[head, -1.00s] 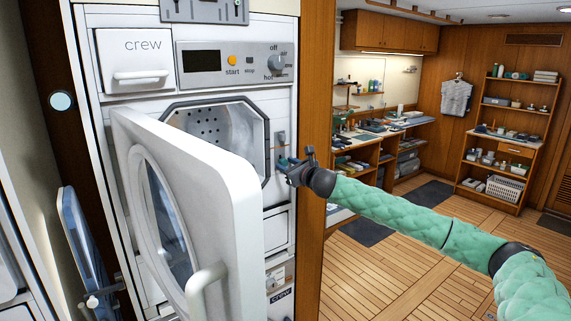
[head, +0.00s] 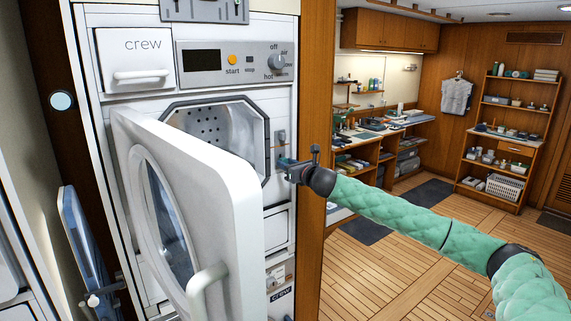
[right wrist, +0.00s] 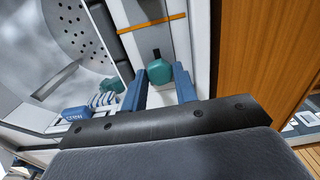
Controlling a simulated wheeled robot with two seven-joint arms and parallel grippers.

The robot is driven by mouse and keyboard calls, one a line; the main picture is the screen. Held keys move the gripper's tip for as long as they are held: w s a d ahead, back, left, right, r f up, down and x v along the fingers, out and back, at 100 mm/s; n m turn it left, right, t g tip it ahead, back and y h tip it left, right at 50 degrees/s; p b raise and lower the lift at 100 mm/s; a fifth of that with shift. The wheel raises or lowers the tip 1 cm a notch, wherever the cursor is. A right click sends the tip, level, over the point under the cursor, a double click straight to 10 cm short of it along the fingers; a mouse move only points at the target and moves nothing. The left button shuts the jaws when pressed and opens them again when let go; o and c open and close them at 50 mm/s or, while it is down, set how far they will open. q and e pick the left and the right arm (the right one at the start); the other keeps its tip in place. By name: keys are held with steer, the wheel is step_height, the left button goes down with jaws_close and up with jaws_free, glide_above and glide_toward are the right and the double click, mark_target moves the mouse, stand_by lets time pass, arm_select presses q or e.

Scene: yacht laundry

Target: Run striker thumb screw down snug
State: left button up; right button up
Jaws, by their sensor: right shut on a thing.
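The thumb screw (right wrist: 159,72) is a teal faceted knob on the white machine front, seen in the right wrist view. My right gripper (right wrist: 160,82) is shut on it, with one blue finger on each side. In the head view my right gripper (head: 282,164) is at the right of the door opening, just below a small grey striker plate (head: 281,137). The gripper hides the screw there. A dark slot (right wrist: 156,53) shows just above the knob. How far the screw is down cannot be seen. My left gripper is out of view.
The white round-windowed door (head: 225,200) stands open left of my right gripper. The drum opening (head: 225,135) is behind it. In the wrist view, teal and striped cloths (right wrist: 107,99) lie beside the left finger. A wooden panel (head: 313,90) rises to the right.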

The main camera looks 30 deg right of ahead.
steer(key=shift+m, duration=1.5)
steer(key=shift+r+m, duration=0.1)
steer(key=shift+m, duration=1.5)
steer(key=m, duration=0.3)
